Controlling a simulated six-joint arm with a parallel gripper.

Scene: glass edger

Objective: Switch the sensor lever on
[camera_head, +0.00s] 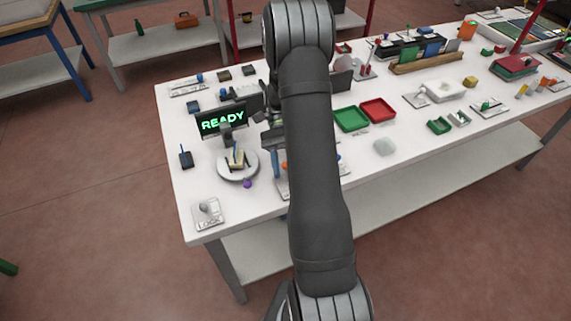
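I cannot tell for sure which control is the sensor lever, as most labels are too small to read. A small dark base with a thin upright blue lever (184,155) stands near the table's left edge. A white labelled plate with a blue-topped part (188,88) lies at the back left. A white plate with a grey knob (207,212), seemingly marked LOCK, lies at the front left corner. My gripper (268,130) is partly hidden by my own arm, right of the READY display. Its fingers are too small and covered to show whether they are open or shut.
A black display reading READY (222,120) stands beside a round white stand (237,165). A purple ball (248,184) lies in front of the stand. Green (351,119) and red (378,110) trays sit right of my arm. The left front tabletop has free room.

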